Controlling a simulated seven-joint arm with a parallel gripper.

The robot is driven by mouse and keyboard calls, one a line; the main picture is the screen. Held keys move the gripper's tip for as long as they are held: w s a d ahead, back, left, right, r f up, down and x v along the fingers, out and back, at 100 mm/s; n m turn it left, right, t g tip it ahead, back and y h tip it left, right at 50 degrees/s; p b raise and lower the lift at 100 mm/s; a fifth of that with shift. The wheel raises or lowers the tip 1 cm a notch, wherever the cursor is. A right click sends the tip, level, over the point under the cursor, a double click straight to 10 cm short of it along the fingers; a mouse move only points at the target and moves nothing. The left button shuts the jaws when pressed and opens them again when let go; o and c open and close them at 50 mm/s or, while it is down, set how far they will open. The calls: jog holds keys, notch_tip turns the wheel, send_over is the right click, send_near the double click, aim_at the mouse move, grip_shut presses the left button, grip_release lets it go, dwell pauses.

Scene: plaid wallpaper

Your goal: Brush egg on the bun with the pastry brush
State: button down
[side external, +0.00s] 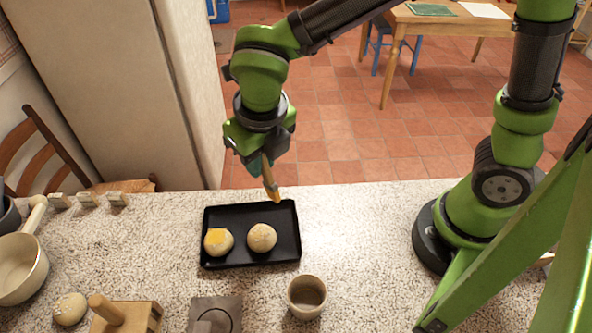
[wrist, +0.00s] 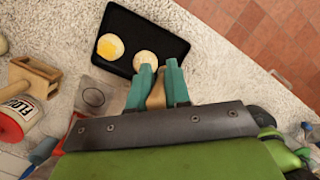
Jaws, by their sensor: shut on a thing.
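Two round buns lie on a black tray on the speckled counter (side external: 360,230). The left bun (side external: 218,241) has a yellow glossy patch on top; it also shows in the wrist view (wrist: 110,47). The right bun (side external: 262,238) looks pale and speckled; it also shows in the wrist view (wrist: 146,60). The tray (side external: 285,222) holds both. My gripper (side external: 262,165) is shut on the wooden-handled pastry brush (side external: 269,178). The brush is tilted, its yellowish tip above the tray's back right part, apart from the buns. In the wrist view the teal fingers flank the handle (wrist: 156,92).
A beige cup (side external: 306,296) stands in front of the tray. A dark square block (side external: 215,314), a wooden press (side external: 125,315), a loose bun (side external: 70,308) and a pot (side external: 22,265) stand at the left front. A flour can (wrist: 18,117) shows in the wrist view. Counter right of the tray is clear.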

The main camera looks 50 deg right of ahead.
jog(key=a+f, duration=0.4)
jog(key=f, duration=0.1)
dwell(0.9)
jog(key=shift+x, duration=0.85)
dwell(0.8)
jog(key=shift+s, duration=0.1)
jog(key=shift+d, duration=0.5)
jog(key=shift+a, duration=0.95)
